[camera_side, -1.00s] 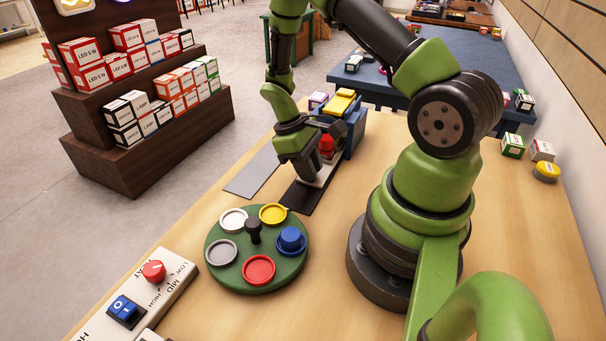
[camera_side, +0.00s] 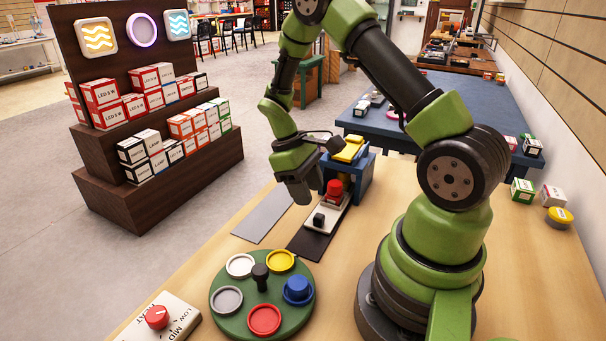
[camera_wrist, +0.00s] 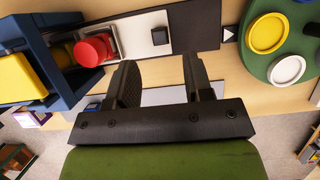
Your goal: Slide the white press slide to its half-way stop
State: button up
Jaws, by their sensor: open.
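The white press slide (camera_side: 340,213) lies on a black track (camera_side: 308,244) and carries a small black knob (camera_side: 319,220) and a red cylinder (camera_side: 334,191). In the wrist view the slide (camera_wrist: 135,36) has its red cylinder (camera_wrist: 95,50) at the mouth of the blue press (camera_wrist: 62,88) and its knob (camera_wrist: 160,36) nearer the bare track end. My gripper (camera_side: 300,198) is open and empty, beside the slide and apart from it. In the wrist view its two fingers (camera_wrist: 158,78) are spread, with the knob beyond them.
A green turntable (camera_side: 237,319) with coloured dishes stands in front of the track. A grey strip (camera_side: 262,215) lies left of it. A control box (camera_side: 172,320) with a red dial is at front left. The blue press has a yellow top (camera_side: 348,149). Table lies bare right of the track.

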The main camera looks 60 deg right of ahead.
jog(key=v, duration=0.4)
jog(key=shift+r, duration=2.5)
grip_shut()
